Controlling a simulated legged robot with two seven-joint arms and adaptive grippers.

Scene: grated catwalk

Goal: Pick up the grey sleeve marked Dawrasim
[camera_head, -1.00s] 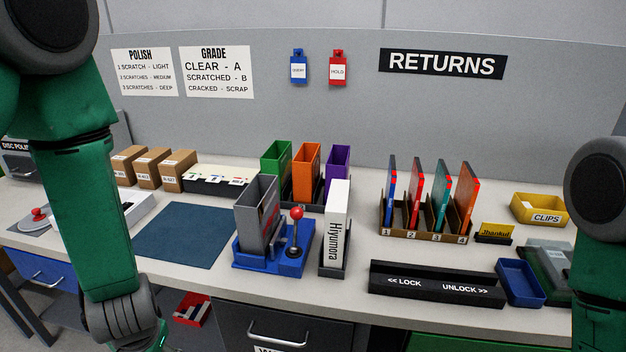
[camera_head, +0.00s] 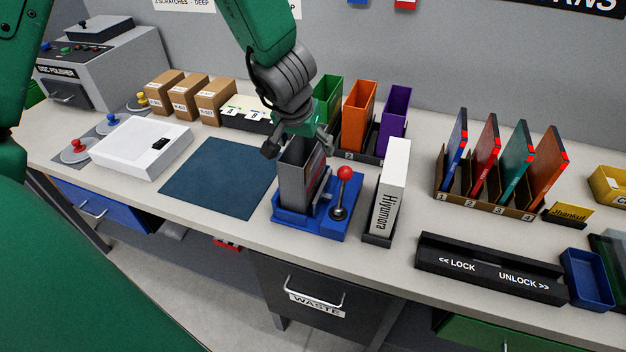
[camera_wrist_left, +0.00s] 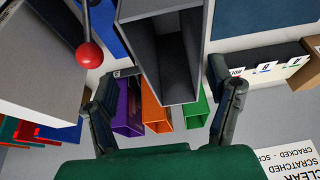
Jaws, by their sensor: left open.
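The grey sleeve (camera_head: 296,184) stands upright with its open end up in a blue holder (camera_head: 290,222) that carries a red-knobbed lever (camera_head: 343,183). Red and pale print shows on its side, but I cannot read the name. My left gripper (camera_head: 298,150) points down over the sleeve's top, open, one finger towards each side. In the left wrist view, the sleeve (camera_wrist_left: 158,58) lies between the spread fingers (camera_wrist_left: 163,78); I cannot tell whether either touches it. My right gripper is out of view.
A white sleeve marked Hiyumora (camera_head: 391,190) stands close right of the holder. Green (camera_head: 327,93), orange (camera_head: 357,110) and purple (camera_head: 393,118) open sleeves stand behind. A blue mat (camera_head: 215,177) lies clear at left. A black lock bar (camera_head: 490,268) is at right.

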